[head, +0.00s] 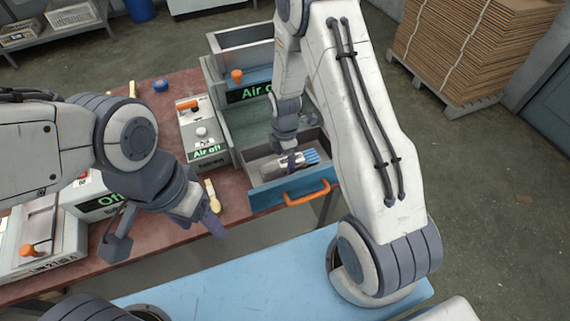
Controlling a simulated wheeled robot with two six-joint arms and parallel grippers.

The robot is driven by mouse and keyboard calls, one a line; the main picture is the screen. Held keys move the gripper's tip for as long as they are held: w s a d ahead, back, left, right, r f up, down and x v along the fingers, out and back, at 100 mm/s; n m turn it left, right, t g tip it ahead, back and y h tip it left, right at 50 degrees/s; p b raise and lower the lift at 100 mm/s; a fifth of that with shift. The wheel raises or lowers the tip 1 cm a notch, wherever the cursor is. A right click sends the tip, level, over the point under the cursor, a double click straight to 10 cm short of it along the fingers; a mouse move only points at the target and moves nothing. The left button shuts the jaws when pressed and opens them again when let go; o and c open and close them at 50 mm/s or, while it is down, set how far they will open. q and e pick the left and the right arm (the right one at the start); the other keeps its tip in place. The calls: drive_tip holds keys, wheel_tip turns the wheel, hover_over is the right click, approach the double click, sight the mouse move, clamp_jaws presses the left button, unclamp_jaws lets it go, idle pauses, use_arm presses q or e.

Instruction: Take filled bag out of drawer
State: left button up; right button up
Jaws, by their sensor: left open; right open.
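The open drawer (262,198) has a blue front with an orange handle (306,192). A filled bag (270,167) lies in it, pale and clear, with blue ends (311,157) showing at its right. My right gripper (291,157) reaches down from above into the drawer, its open jaws at the bag. The fingers cover part of the bag, and I cannot tell whether they touch it. My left gripper (208,222) is open and empty, left of the drawer, over the table's front edge.
A press (40,235) is at left. A blue surface (235,278) is in front.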

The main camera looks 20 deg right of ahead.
drive_tip(key=c, duration=1.4)
